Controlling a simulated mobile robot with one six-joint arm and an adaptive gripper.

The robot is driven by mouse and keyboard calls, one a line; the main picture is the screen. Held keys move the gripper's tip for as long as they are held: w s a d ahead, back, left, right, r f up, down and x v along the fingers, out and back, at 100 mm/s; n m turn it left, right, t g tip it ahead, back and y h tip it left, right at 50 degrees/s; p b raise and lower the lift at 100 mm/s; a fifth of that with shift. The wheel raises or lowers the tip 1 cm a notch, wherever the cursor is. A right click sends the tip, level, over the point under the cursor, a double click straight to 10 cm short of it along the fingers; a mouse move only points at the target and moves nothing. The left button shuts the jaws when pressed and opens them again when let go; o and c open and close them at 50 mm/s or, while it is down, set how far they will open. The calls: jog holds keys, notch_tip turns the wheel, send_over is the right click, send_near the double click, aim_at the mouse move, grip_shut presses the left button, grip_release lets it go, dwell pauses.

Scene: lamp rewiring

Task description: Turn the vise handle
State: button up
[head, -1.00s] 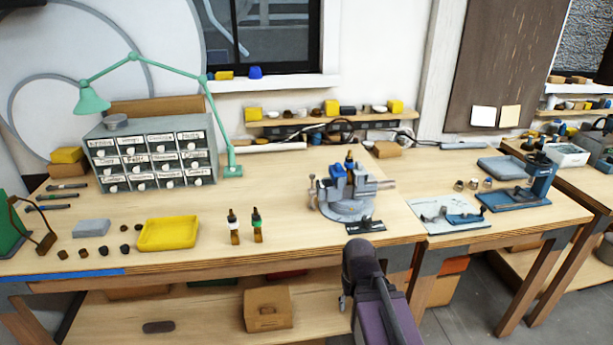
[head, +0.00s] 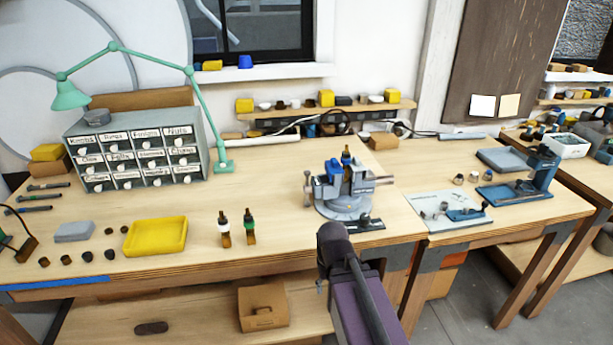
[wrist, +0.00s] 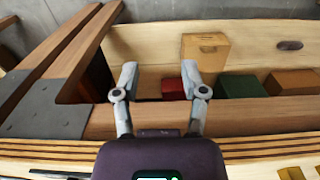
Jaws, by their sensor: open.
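The grey vise (head: 346,205) with blue parts stands on the wooden bench, right of its middle and close to the front edge. A bar that looks like its handle (head: 307,188) sticks out on its left side. A dark bottle shows in or behind the jaws. My gripper (wrist: 159,78) is open and empty in the wrist view, with its two grey fingers apart over the bench's front edge and lower shelf. In the head view my arm is below and in front of the vise, clear of it, and hides most of the gripper. The vise is outside the wrist view.
Two small bottles (head: 236,228) and a yellow tray (head: 155,237) lie left of the vise. A dark flat tool (head: 364,223) lies at its front right. A green lamp (head: 223,165) stands behind. Cartons (wrist: 205,50) sit on the lower shelf. The bench between lamp and vise is clear.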

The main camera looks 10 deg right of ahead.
notch_tip(320, 180, up, 31)
jog(key=n+p, duration=2)
jog(key=p, duration=1.1)
send_over(307, 174)
jog(key=w, duration=0.2)
jog(key=shift+s+d+f, duration=0.1)
jog(key=shift+s+d, duration=0.1)
jog(key=shift+s, duration=0.05)
jog(key=shift+f, duration=0.15)
jog(key=f+b, duration=1.3)
jog(key=b, duration=0.1)
jog(key=shift+s+f, duration=0.25)
jog(key=shift+f, duration=0.05)
grip_shut()
